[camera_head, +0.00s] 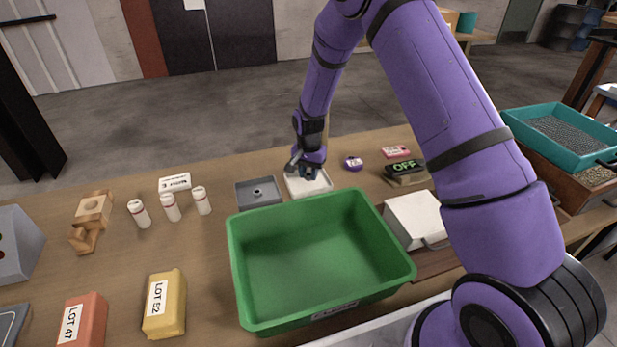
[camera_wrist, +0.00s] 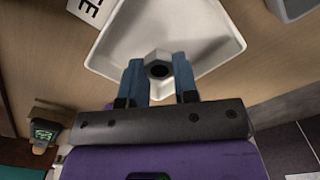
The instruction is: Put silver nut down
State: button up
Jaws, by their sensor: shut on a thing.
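The silver nut (camera_wrist: 158,63) is a hexagonal ring with a dark hole, seen in the wrist view between the blue fingertips. My gripper (camera_wrist: 158,74) is shut on it, over a shallow white tray (camera_wrist: 209,51). In the head view my gripper (camera_head: 307,172) is low over the same white tray (camera_head: 322,188), behind the green bin. The nut cannot be made out in the head view. I cannot tell whether the nut touches the tray floor.
A grey tray (camera_head: 244,200) with a small dark part stands left of the white tray. The large green bin (camera_head: 239,285) is in front. A purple roll (camera_head: 353,163), a display reading OFF (camera_head: 404,168) and a white box (camera_head: 408,217) are to the right. White bottles (camera_head: 170,208) stand left.

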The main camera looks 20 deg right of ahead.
jog(key=shift+f, duration=1)
jog(key=shift+f, duration=0.1)
jog(key=o, duration=1)
